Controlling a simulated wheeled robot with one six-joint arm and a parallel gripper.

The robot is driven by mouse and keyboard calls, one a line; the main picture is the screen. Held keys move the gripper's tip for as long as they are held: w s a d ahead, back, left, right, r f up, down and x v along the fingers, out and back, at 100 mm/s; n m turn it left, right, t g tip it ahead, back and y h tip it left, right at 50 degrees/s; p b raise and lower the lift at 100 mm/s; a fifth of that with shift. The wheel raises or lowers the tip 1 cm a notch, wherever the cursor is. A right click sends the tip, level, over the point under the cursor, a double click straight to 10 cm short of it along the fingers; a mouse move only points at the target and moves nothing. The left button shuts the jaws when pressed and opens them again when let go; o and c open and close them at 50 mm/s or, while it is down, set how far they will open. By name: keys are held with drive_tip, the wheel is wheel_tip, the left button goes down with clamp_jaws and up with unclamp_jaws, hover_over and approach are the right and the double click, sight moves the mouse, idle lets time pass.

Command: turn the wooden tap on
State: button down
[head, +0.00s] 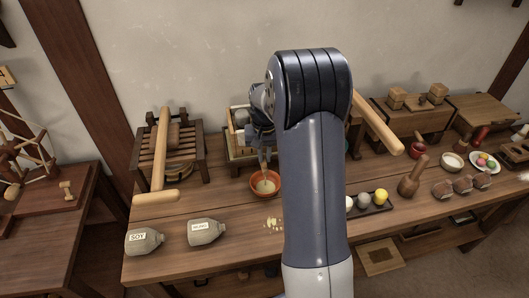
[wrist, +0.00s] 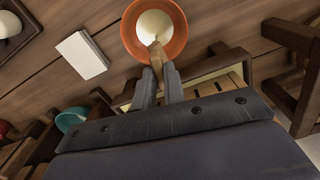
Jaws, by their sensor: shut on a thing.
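My gripper (wrist: 160,72) is shut on a small tan wooden piece (wrist: 156,50), which looks like the wooden tap. Its tip shows between and just beyond my fingertips, over the near rim of an orange bowl (wrist: 174,42) with pale contents. In the head view my gripper (head: 265,163) points down just behind the same bowl (head: 266,194), in front of a wooden box (head: 234,142). The tap is too small and too hidden by my gripper there to make out. I cannot tell which way the tap is turned.
Two grey bottles, one labelled SOY (head: 144,241) and one beside it (head: 207,232), lie at the bench's front left. A slatted rack (head: 185,150) stands left of the box. A dark tray of balls (head: 374,208) and a wooden pestle (head: 412,178) are to the right.

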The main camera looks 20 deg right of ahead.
sight(264, 157)
drive_tip(key=shift+n, duration=0.8)
drive_tip(key=c, duration=1.5)
unclamp_jaws()
drive_tip(key=shift+r, duration=0.1)
wheel_tip(264, 157, up, 11)
drive_tip(key=shift+f+p, duration=0.15)
drive_tip(key=shift+p, duration=0.35)
